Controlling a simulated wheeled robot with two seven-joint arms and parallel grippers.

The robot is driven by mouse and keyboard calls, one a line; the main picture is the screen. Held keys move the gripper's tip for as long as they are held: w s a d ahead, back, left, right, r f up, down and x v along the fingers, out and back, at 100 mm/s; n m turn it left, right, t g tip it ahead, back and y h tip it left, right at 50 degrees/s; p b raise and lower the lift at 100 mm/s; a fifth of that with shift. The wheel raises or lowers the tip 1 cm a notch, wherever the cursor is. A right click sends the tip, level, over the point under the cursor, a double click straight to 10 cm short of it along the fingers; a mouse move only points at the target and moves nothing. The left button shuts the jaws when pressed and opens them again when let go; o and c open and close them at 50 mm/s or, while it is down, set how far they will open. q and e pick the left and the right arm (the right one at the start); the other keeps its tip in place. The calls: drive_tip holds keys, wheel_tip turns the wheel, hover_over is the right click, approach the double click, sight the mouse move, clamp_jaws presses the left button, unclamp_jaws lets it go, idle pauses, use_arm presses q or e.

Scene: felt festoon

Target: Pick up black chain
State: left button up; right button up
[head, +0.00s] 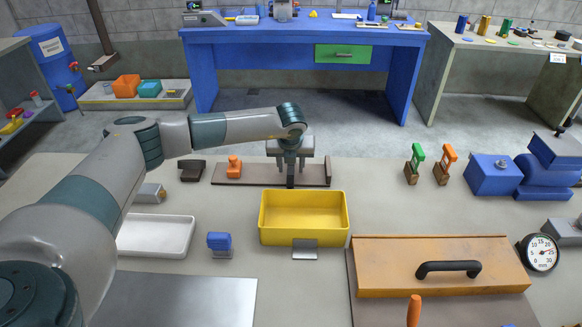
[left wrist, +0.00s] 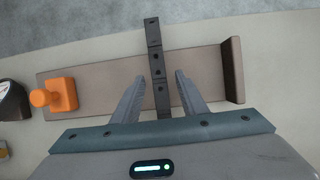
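A black chain (left wrist: 154,50), a narrow straight dark strip with small dots along it, lies across a brown board in the left wrist view. In the head view part of it shows as a dark piece (head: 290,181) below my left gripper. My left gripper (head: 290,166) points down over the board. In the left wrist view its two fingers (left wrist: 162,76) stand on either side of the chain, with a small gap on each side. It is open. The chain's near end is hidden by the gripper body. My right gripper is not in view.
The brown board (head: 248,174) has an orange piece (head: 234,167) at its left and a raised stop at its right end. A yellow bin (head: 303,243) stands in front. A white tray (head: 155,250), a blue block (head: 219,241) and an orange-brown handled box (head: 390,257) are nearby.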

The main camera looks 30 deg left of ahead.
use_arm(q)
drive_tip(key=shift+f, duration=0.15)
idle(0.3)
clamp_jaws()
drive_tip(key=shift+w, duration=0.1)
drive_tip(key=shift+r, duration=0.25)
